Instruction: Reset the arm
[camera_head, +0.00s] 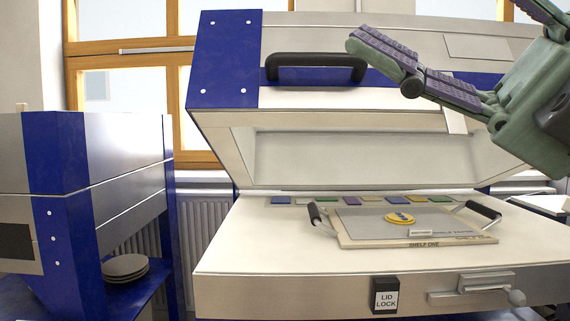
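My gripper (425,72), green with purple ribbed pads, reaches in from the upper right of the head view. One finger stretches left in front of the raised kiln lid (345,118). Part of the other finger shows at the top right corner, and its tip is out of frame. A wide gap lies between the fingers, with nothing held in it. The wrist is cut off by the right edge.
The kiln bed (250,250) bears a shelf board (372,242) with black handles and a yellow-and-blue round piece (400,219). Coloured tiles (326,200) line the back. A lid lock (385,295) and a lever (515,297) are in front. A blue-grey cabinet (75,195) stands left.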

